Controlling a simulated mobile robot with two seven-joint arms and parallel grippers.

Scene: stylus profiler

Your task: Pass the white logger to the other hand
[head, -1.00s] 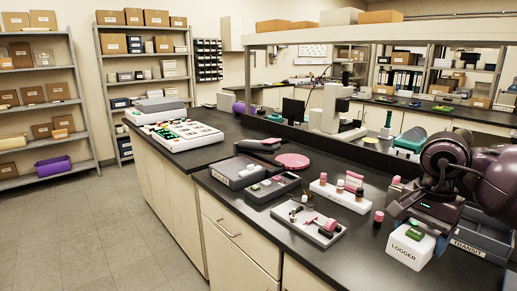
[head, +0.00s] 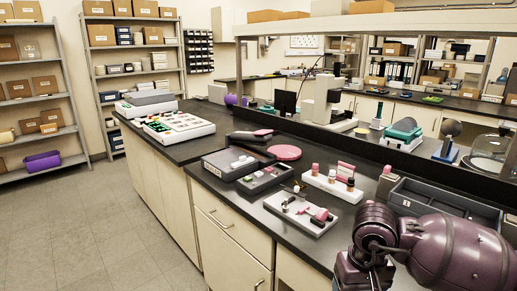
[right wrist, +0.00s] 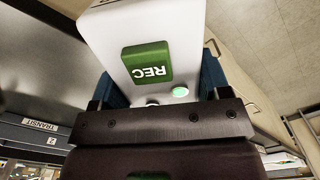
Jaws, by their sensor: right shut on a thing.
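The white logger (right wrist: 178,22) fills the upper middle of the right wrist view, with a green REC label and a lit green button on its face. My right gripper (right wrist: 162,88) is shut on it, with a blue pad at each side of the logger. In the head view only part of my right arm shows at the lower right; the logger and the jaws are out of that picture. My left gripper is in neither view.
A dark grey divided tray (head: 398,201) stands on the black bench behind my right arm. A white block with small bottles (head: 333,186), a white tray of small parts (head: 275,203) and a pink disc (head: 285,152) lie left of it. Floor at the left is clear.

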